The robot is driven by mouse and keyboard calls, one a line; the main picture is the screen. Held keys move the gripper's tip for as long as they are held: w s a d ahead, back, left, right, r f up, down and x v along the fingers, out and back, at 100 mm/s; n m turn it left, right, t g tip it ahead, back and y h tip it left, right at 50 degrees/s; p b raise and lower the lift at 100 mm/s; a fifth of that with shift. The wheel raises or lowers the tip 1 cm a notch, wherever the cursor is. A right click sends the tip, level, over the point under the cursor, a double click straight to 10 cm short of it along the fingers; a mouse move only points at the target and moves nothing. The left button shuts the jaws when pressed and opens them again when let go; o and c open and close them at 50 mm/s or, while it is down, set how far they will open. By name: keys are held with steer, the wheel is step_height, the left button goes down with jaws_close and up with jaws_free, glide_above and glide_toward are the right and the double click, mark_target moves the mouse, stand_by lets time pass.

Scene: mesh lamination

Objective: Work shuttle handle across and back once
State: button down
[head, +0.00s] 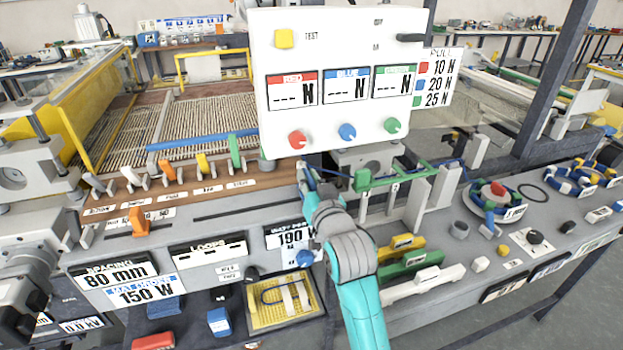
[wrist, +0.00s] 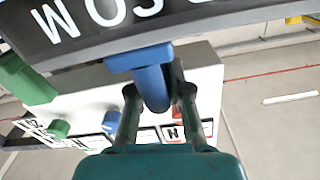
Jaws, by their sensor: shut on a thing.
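My gripper (wrist: 160,97) is shut on a blue rounded handle (wrist: 152,88) in the wrist view, with one finger on each side of it. The handle joins a blue block (wrist: 140,57) at the edge of a dark part with large white letters. In the head view my gripper (head: 306,176) is at the bench middle, just below the white control box (head: 345,75). The handle is mostly hidden there by the gripper and is too small to make out clearly. A blue bar (head: 200,140) lies along the near edge of the cord mesh (head: 220,105), left of my gripper.
Coloured levers, including an orange one (head: 139,221), stand left of my gripper. A green bracket (head: 385,178) and upright grey plates (head: 420,203) stand close to its right. Yellow, green and white bars (head: 425,284) lie beside my forearm. The control box overhangs the bench.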

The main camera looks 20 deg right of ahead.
steer(key=a, duration=2.4)
steer(key=shift+a, duration=0.2)
steer(key=c, duration=1.1)
jaws_free()
steer(key=shift+a, duration=0.15)
steer(key=shift+s, duration=0.25)
steer(key=s, duration=1.1)
steer(key=shift+s, duration=0.3)
steer(key=shift+w, duration=0.1)
